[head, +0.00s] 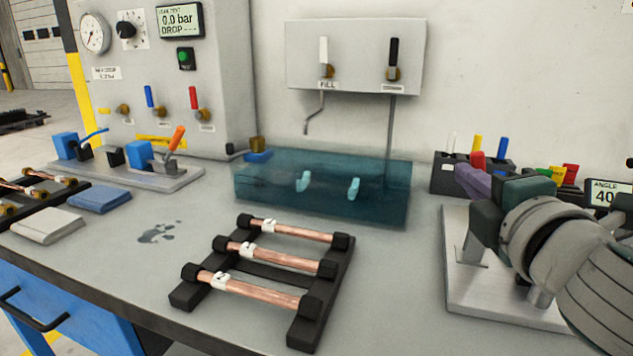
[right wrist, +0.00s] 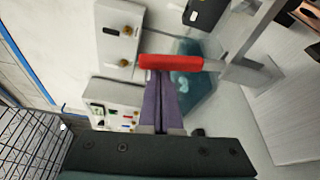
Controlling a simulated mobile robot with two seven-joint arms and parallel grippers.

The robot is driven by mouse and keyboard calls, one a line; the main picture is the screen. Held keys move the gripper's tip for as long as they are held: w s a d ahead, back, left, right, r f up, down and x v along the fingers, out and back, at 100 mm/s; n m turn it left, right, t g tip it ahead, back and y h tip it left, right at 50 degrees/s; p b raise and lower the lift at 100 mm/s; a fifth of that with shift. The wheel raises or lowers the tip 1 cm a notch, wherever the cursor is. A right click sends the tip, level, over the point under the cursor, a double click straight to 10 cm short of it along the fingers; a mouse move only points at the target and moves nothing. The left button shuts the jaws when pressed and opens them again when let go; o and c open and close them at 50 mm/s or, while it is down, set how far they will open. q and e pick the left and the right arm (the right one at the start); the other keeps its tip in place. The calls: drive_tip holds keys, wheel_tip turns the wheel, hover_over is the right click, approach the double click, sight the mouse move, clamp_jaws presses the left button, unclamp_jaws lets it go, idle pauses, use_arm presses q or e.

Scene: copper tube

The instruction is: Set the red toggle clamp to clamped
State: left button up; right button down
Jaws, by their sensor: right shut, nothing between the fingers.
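The red toggle clamp's handle (right wrist: 170,62) lies across the picture in the right wrist view, joined to a grey metal lever on its right. In the head view the red handle (head: 478,158) shows just above my right gripper (head: 462,172). The clamp's lower parts are mostly hidden there by my right arm. My right gripper, with purple fingers, also shows in the right wrist view (right wrist: 160,80). It is shut and empty. Its fingertips are at the red handle's free end; I cannot tell whether they touch it. My left gripper is not in view.
The clamp's pale base plate (head: 460,295) lies under my right arm. A dark holder (head: 446,182) with coloured pieces stands behind. A water tank (head: 325,195) and a rack of copper tubes (head: 270,270) are to the left. An orange-handled clamp (head: 176,138) stands far left.

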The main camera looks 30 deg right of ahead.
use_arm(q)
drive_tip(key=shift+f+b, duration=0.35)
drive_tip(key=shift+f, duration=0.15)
use_arm(e)
drive_tip(key=shift+s+d+r+m, duration=0.15)
drive_tip(key=shift+s+d+m, duration=0.15)
drive_tip(key=shift+m, duration=0.2)
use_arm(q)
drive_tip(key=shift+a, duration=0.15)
